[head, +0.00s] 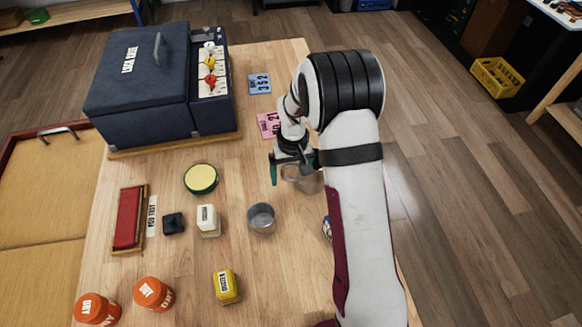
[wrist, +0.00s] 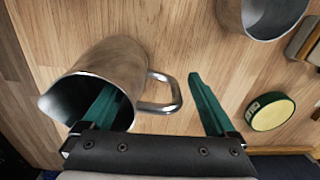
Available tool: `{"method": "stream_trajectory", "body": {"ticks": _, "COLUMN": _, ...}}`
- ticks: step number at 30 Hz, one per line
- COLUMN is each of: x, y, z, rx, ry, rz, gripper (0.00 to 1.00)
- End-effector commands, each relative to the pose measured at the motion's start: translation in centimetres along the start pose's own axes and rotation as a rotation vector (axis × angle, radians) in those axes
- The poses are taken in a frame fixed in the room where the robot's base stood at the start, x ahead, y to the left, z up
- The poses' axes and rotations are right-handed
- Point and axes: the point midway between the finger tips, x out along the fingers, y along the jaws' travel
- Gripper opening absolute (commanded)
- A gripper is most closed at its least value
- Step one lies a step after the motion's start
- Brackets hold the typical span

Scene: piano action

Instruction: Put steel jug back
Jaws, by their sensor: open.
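The steel jug (wrist: 118,62) stands on the wooden bench, its mouth toward the lower left of the wrist view and its looped handle on the right. In the head view the jug (head: 309,181) is partly hidden by my arm. My gripper (wrist: 151,84) is open above it, with green fingers. The left finger overlaps the jug's mouth and seems to reach into it. The right finger is beyond the handle, so the handle lies between them. I cannot tell whether either finger touches. My gripper also shows in the head view (head: 294,167).
A grey metal cup (head: 261,219) stands left of the jug, with a green-rimmed tin (head: 201,179) beyond. A white-topped block (head: 207,219) and a yellow block (head: 226,286) are nearby. A dark blue case (head: 150,85) fills the far left. Pink (head: 269,125) and blue (head: 259,84) cards lie flat.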

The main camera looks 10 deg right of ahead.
Motion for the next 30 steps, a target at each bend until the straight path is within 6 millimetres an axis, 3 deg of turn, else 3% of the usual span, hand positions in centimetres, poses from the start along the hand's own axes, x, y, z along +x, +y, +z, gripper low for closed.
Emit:
{"method": "stream_trajectory", "body": {"ticks": 9, "x": -8.6, "y": 0.0, "z": -0.1, "rx": 0.000, "ry": 0.006, "rz": 0.001, "gripper": 0.92}}
{"method": "stream_trajectory", "body": {"ticks": 12, "x": -10.4, "y": 0.0, "z": -0.1, "rx": 0.000, "ry": 0.004, "rz": 0.001, "gripper": 0.92}}
{"method": "stream_trajectory", "body": {"ticks": 17, "x": -11.4, "y": 0.0, "z": 0.0, "rx": 0.000, "ry": 0.000, "rz": 0.000, "gripper": 0.92}}
{"method": "stream_trajectory", "body": {"ticks": 20, "x": -12.5, "y": -0.2, "z": 1.1, "rx": 0.021, "ry": 0.001, "rz": -0.004, "gripper": 0.92}}
{"method": "stream_trajectory", "body": {"ticks": 23, "x": -16.2, "y": -1.1, "z": 5.7, "rx": 0.112, "ry": 0.002, "rz": -0.023, "gripper": 0.92}}
{"method": "stream_trajectory", "body": {"ticks": 25, "x": -18.6, "y": -2.0, "z": 11.0, "rx": 0.209, "ry": -0.007, "rz": -0.044, "gripper": 0.92}}
{"method": "stream_trajectory", "body": {"ticks": 27, "x": -20.1, "y": -3.0, "z": 16.5, "rx": 0.307, "ry": -0.016, "rz": -0.066, "gripper": 0.92}}
{"method": "stream_trajectory", "body": {"ticks": 30, "x": -20.3, "y": -4.1, "z": 23.4, "rx": 0.428, "ry": -0.033, "rz": -0.093, "gripper": 0.92}}
